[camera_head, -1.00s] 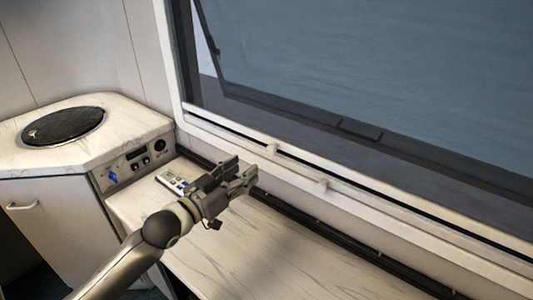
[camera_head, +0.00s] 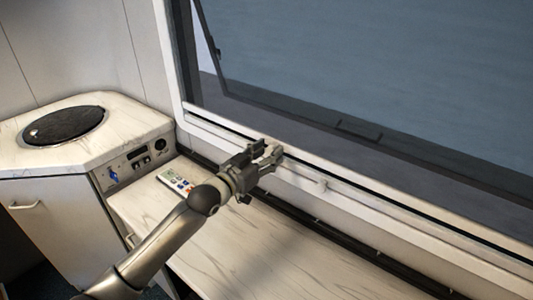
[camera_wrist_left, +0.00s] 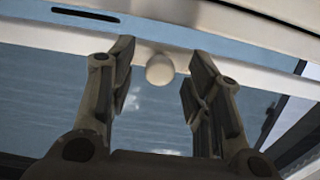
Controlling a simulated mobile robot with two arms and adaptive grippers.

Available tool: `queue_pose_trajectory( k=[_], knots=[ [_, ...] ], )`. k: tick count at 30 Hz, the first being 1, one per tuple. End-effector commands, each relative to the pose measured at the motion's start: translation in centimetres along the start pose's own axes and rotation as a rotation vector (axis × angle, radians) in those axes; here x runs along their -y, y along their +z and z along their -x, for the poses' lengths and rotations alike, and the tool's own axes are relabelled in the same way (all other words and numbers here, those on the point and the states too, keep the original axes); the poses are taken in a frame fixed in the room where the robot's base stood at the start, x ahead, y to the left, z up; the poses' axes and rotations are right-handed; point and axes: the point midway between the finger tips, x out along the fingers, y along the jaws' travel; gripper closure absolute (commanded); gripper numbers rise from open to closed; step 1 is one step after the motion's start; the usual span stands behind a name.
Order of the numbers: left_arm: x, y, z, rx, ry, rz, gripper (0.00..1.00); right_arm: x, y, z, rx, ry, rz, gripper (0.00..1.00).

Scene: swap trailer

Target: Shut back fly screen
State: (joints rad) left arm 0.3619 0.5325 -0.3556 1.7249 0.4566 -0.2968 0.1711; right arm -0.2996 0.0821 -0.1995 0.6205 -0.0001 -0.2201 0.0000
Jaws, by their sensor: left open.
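A white rail with small knobs, which looks like the fly screen's pull bar (camera_head: 376,213), runs along the bottom of the window frame. One round white knob (camera_wrist_left: 160,68) shows in the left wrist view, between the two fingers as seen from there; I cannot tell if they touch it. In the head view my gripper hides this knob, and a second knob (camera_head: 322,185) sits further right. My left gripper (camera_head: 268,151) is open at the rail; its fingers (camera_wrist_left: 160,62) point at the bar in the wrist view. My right gripper is out of view.
The window pane (camera_head: 390,75) is tilted outward above a dark lower edge. Below is a pale worktop (camera_head: 240,255) with a remote (camera_head: 174,181) on it. At left stands a cabinet with a round dark lid (camera_head: 64,126) and control panel (camera_head: 138,160).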

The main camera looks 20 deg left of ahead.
Motion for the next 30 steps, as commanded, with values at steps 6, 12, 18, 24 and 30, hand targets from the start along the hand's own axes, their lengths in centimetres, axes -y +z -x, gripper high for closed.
queue_pose_trajectory(
  k=[6, 12, 18, 24, 30],
  knots=[
    [0.0, 0.0, 0.0, 0.000, 0.000, 0.000, 0.58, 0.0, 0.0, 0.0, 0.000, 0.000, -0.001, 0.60],
    [0.0, 0.0, 0.0, 0.000, 0.000, 0.000, 0.84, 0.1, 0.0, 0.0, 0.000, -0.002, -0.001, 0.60],
    [0.0, 0.0, 0.0, 0.000, 0.000, 0.000, 1.00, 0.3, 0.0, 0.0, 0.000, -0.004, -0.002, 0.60],
    [0.0, -0.1, 0.0, 0.000, 0.000, 0.000, 1.00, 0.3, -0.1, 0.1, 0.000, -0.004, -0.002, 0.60],
    [0.0, -1.8, 0.0, -0.001, 0.000, -0.001, 1.00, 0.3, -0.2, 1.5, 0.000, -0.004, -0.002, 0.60]
  ],
)
